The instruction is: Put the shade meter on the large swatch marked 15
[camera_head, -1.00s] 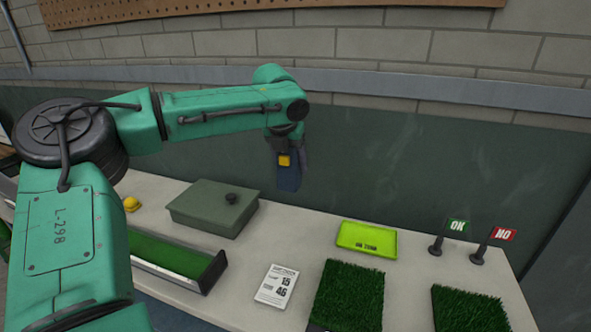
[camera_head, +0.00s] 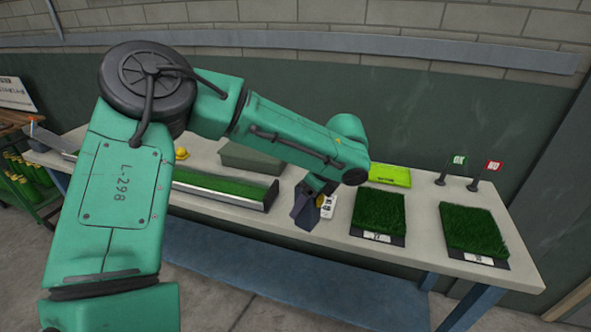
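My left gripper (camera_head: 320,190) is above the front part of the table, left of the turf swatches. It appears shut on a dark blue-grey block with a yellow patch, which looks like the shade meter (camera_head: 304,210). The block hangs tilted, clear of the swatches; the arm partly hides the grip. A green turf swatch (camera_head: 379,211) on a dark base has a white label, too small to read surely. A second turf swatch (camera_head: 472,229) stands to its right, also with a label I cannot read surely. My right gripper is not in view.
A lime tray (camera_head: 390,175), green OK flag (camera_head: 457,161) and red NO flag (camera_head: 492,167) stand behind the swatches. A grey-green box (camera_head: 240,160), turf trough (camera_head: 215,186) and small yellow object (camera_head: 182,154) are left.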

